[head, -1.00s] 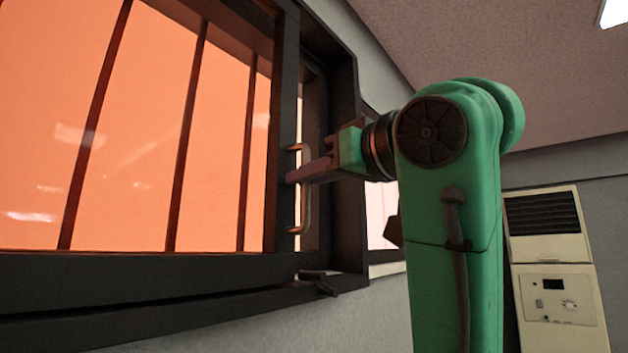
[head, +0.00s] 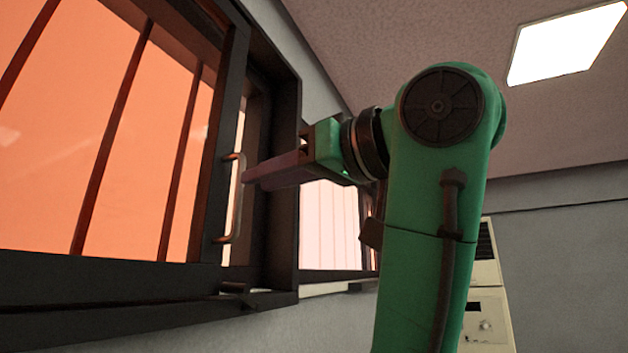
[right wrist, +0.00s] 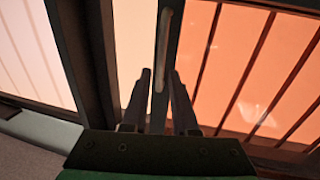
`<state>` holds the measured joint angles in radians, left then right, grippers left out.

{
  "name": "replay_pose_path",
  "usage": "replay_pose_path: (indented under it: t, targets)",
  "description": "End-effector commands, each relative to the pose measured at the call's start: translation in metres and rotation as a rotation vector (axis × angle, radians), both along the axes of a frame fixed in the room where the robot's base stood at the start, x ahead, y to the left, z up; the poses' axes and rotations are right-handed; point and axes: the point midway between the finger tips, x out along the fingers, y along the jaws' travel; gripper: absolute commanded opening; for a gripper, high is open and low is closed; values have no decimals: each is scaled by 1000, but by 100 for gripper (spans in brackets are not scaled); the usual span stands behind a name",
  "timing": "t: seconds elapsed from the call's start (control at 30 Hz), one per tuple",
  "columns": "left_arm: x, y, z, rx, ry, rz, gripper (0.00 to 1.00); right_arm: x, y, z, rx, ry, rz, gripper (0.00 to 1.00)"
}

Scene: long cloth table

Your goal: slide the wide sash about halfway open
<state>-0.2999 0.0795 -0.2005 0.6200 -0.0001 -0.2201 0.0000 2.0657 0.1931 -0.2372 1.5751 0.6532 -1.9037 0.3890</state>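The wide sash (head: 226,110) has a dark frame and orange-lit panes with upright bars. It fills the left of the head view. Its pale D-shaped handle (head: 237,200) stands upright on the right edge of the sash. A narrow bright strip shows between the sash edge and the dark window frame. My right gripper (head: 246,178) points at the handle from the right, its tips just short of the handle bar. In the right wrist view the two fingers (right wrist: 162,92) are spread apart, with the handle (right wrist: 163,45) beyond and between them. My left gripper is out of view.
A second window (head: 330,225) with pale panes lies right of the frame, behind my right arm. A dark latch (head: 240,290) sits on the sill below the handle. A cream cabinet unit (head: 488,318) stands at the lower right. A ceiling light (head: 565,45) is overhead.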

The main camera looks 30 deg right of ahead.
Motion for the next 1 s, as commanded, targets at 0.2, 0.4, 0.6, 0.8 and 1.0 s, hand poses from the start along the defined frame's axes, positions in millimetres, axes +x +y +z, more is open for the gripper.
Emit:
replay_pose_path:
  t: [0.2, 0.4, 0.6, 0.8, 1.0]
  targets:
    - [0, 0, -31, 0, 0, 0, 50, -59, -21, -5, 3, -4, -2, 27]
    - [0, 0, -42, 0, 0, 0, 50, -79, -28, -2, 1, 0, -2, 27]
    - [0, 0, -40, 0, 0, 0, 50, -80, -28, 0, 1, 1, 0, 27]
    - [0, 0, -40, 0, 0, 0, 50, -80, -28, 0, 1, 1, 0, 27]
    - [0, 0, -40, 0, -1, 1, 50, -80, -28, 0, 0, 1, 0, 27]
